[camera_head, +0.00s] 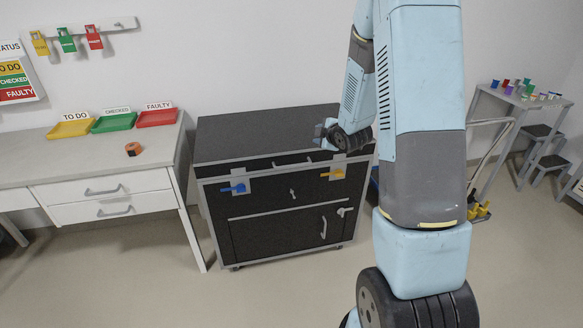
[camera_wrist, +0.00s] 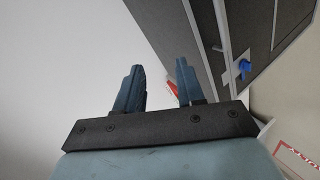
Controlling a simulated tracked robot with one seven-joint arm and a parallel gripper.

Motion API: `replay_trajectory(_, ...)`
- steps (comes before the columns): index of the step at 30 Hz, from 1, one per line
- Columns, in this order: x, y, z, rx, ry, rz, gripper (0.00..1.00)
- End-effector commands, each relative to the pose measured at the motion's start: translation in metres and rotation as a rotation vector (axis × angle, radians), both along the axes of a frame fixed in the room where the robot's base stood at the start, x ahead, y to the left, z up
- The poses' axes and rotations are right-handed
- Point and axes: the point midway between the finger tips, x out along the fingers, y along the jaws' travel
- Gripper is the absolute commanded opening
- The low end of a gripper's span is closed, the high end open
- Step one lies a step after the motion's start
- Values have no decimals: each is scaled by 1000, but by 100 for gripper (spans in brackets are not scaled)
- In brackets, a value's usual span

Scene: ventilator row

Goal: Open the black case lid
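The black case (camera_head: 275,214) stands on the floor in the middle of the head view, with grey metal edges. A blue latch (camera_head: 233,188) is on the front left and a yellow latch (camera_head: 333,174) on the front right. My gripper (camera_head: 320,131) appears over the right part of the lid; I cannot tell its height above it. In the wrist view my gripper (camera_wrist: 160,78) has its two fingers apart with nothing between them. The case's dark side (camera_wrist: 255,25) and blue latch (camera_wrist: 244,67) show at upper right there.
A white desk (camera_head: 100,165) with coloured trays and an orange tape roll (camera_head: 133,149) stands at left. A grey table (camera_head: 520,97) with small coloured items and stools stands at far right. The floor in front of the case is clear.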

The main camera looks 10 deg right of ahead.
Motion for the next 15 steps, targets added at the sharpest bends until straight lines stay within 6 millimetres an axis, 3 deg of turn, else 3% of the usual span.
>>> replay_trajectory(1,3,0,-17,-16,-11,29,38)
replay_trajectory(7,10,4,-68,-86,-103,155,38)
replay_trajectory(15,2,12,-134,-150,-239,293,38)
